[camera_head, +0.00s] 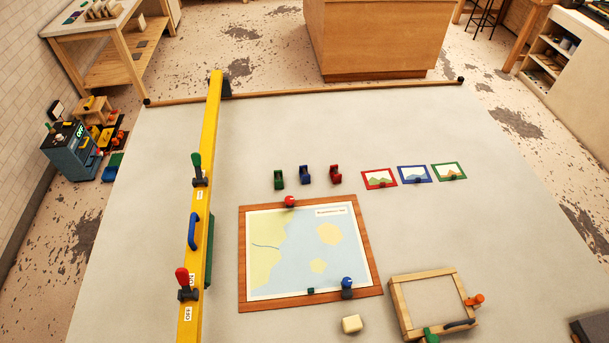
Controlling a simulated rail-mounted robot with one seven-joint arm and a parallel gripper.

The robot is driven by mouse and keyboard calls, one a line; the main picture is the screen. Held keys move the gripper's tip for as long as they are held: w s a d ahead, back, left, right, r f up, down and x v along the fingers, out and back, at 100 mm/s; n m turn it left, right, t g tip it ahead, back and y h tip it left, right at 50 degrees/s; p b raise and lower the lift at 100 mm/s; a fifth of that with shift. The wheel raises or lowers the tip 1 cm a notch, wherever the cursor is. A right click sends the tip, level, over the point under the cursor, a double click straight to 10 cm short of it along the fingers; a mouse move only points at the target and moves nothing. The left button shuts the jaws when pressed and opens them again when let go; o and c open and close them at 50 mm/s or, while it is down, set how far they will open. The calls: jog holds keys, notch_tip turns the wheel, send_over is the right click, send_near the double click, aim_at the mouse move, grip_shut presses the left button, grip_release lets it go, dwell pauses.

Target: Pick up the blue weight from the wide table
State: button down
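A dark blue weight with a round bright blue knob (347,284) stands upright at the lower right of a framed map (376,276), near its bottom edge. A red-knobbed weight (290,201) stands at the map's top edge. The map lies on the wide pale table (480,220). A separate small blue piece (305,175) stands above the map, between a green piece (279,179) and a red piece (336,173); what these are is too small to tell. My gripper is not in view.
A yellow bar (209,140) with green and red handles crosses the table left of the map. A wooden frame (402,305) lies right of the blue-knobbed weight, and a cream block (351,324) lies just below it. Three small framed pictures (414,174) lie above right.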

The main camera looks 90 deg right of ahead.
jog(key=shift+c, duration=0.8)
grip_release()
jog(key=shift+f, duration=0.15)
